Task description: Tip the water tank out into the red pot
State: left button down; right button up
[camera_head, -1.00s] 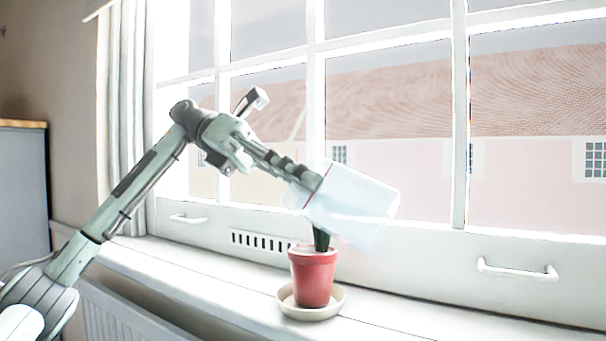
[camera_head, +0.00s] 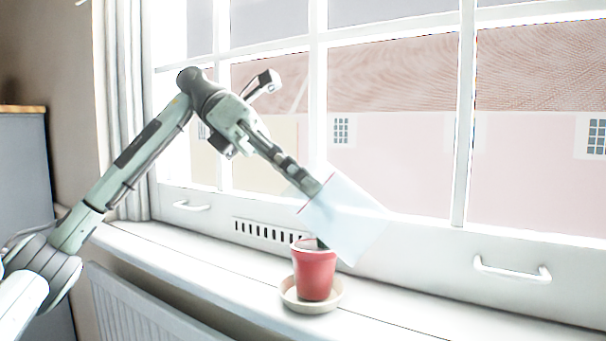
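The water tank (camera_head: 347,220) is a pale, translucent box, tilted steeply down to the right. My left gripper (camera_head: 312,187) is at its upper left end and appears shut on it; the fingertips are partly hidden by the tank. The red pot (camera_head: 315,274) stands upright on a cream saucer (camera_head: 290,299) on the window sill. The tank's lower part is above the pot and overlaps its right rim in the picture. A dark green plant in the pot is mostly hidden behind the tank. I cannot see whether water is flowing. My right gripper is not in view.
The white window sill (camera_head: 200,268) is clear to both sides of the pot. The window frame with a handle (camera_head: 512,271) stands close behind. A radiator (camera_head: 150,312) is below the sill, and a curtain (camera_head: 128,110) hangs at the left.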

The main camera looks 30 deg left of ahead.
aim_at(328, 206)
pick_arm(q)
jog(key=shift+d+r+p, duration=0.15)
jog(key=shift+d+p, duration=0.1)
jog(key=shift+p, duration=0.3)
jog(key=shift+d+y+p, duration=0.35)
jog(key=shift+y+p, duration=0.15)
jog(key=shift+p, duration=0.05)
jog(key=shift+d+f+y+p, duration=0.2)
jog(key=shift+d+y+p, duration=0.35)
jog(key=shift+p, duration=0.3)
jog(key=shift+d+f, duration=0.15)
jog(key=shift+f, duration=0.05)
